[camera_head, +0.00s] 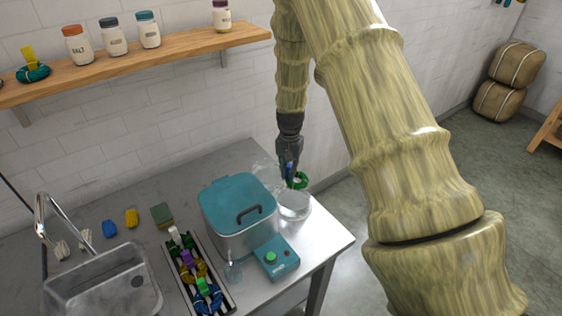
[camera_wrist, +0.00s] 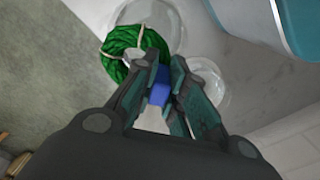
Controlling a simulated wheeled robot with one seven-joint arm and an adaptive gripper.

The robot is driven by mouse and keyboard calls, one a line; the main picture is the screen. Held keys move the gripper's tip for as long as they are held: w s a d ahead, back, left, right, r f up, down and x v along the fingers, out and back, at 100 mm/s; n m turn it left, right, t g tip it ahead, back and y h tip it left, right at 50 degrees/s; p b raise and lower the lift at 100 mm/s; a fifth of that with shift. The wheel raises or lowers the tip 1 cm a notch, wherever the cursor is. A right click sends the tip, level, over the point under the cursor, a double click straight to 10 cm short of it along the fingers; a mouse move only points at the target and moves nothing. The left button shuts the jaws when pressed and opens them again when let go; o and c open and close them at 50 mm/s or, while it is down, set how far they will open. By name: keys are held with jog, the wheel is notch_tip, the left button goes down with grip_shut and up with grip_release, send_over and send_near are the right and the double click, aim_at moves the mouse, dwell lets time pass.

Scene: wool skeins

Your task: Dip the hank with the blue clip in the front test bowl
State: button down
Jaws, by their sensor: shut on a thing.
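My gripper (camera_head: 288,170) is shut on the blue clip (camera_wrist: 160,90) of a green hank (camera_wrist: 118,62). The hank hangs beside the fingertips and also shows in the head view (camera_head: 300,182). The front glass bowl (camera_head: 294,208) stands on the counter just below the hank; in the wrist view its rim (camera_wrist: 172,45) is partly overlapped by the hank. I cannot tell the height gap between hank and bowl. A second clear bowl (camera_wrist: 210,85) lies behind, partly hidden by my gripper in the head view.
A steel vat with a teal lid (camera_head: 238,200) stands just left of the bowls, with a teal control box (camera_head: 277,258) in front. A rack (camera_head: 222,286) of clipped hanks and a sink (camera_head: 105,285) are further left. The counter's right edge is close to the front bowl.

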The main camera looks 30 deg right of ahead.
jog(key=shift+s+f+b, duration=0.2)
jog(key=shift+s+b, duration=0.25)
jog(key=shift+s, duration=0.1)
jog(key=f, duration=0.1)
jog(key=w+f+b, duration=0.1)
jog(key=shift+w+a+f, duration=0.1)
jog(key=shift+f, duration=0.3)
jog(key=shift+s+f+b, duration=0.4)
jog(key=shift+f+b, duration=0.25)
jog(key=shift+b, duration=0.05)
notch_tip(320, 180, down, 4)
jog(key=shift+r+b, duration=0.1)
jog(key=shift+b, duration=1.15)
jog(key=shift+w+f, duration=0.1)
jog(key=shift+f, duration=0.65)
jog(key=shift+f, duration=0.15)
jog(key=shift+s+a+f, duration=0.3)
jog(key=shift+s+a, duration=0.15)
jog(key=shift+a, duration=0.05)
